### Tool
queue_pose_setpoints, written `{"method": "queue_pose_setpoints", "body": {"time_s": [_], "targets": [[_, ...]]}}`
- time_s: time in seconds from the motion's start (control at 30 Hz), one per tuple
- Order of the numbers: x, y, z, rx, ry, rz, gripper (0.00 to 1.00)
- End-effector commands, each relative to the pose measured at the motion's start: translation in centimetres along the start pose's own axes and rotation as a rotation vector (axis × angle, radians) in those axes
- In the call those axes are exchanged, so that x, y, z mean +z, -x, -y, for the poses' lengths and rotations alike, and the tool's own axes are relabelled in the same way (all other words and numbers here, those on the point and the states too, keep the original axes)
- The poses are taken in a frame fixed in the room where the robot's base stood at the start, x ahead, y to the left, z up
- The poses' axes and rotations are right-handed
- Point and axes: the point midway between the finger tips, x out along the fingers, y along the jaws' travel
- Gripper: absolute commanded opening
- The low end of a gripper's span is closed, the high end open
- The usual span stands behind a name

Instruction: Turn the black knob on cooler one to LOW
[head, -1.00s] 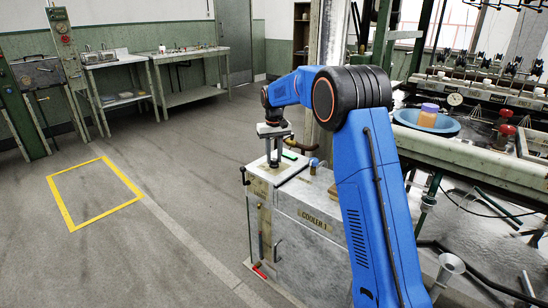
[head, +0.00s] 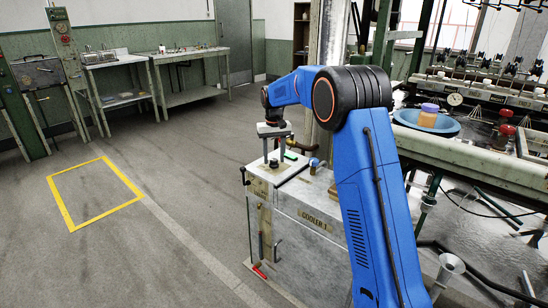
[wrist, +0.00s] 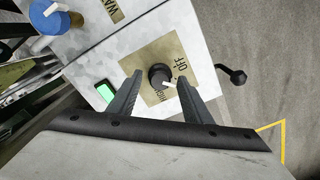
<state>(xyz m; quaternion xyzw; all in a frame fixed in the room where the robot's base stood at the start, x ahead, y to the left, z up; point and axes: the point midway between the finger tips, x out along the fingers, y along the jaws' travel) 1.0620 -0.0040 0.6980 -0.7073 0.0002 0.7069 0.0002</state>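Cooler one (head: 312,240) is a grey metal cabinet with a "COOLER 1" plate on its front, below my arm in the head view. Its black knob (wrist: 159,76) sits on a brass plate (wrist: 165,55) on the cabinet top in the wrist view. OFF and HIGH are readable on the plate; LOW is not visible. A white pointer on the knob is turned toward the lower right, between OFF and HIGH. My gripper (wrist: 159,79) is open, with one finger on each side of the knob and gaps visible. The head view shows my gripper (head: 274,161) pointing down over the cabinet top.
A green lit indicator (wrist: 105,91) and a blue knob (wrist: 48,18) are near the plate. A black ball-ended handle (wrist: 236,76) sticks out past the cabinet edge. A reeling bench with a blue basin (head: 426,122) stands at right. The floor at left is clear.

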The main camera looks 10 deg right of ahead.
Motion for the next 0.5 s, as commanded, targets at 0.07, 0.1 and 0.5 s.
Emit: {"method": "queue_pose_setpoints", "body": {"time_s": [0.07, 0.1, 0.5], "targets": [[0.0, 0.0, 0.0, 0.000, 0.000, 0.000, 0.45], [0.0, 0.1, 0.0, 0.000, 0.000, 0.000, 0.45], [-0.1, 5.7, 0.0, 0.000, 0.000, -0.003, 0.45]]}}
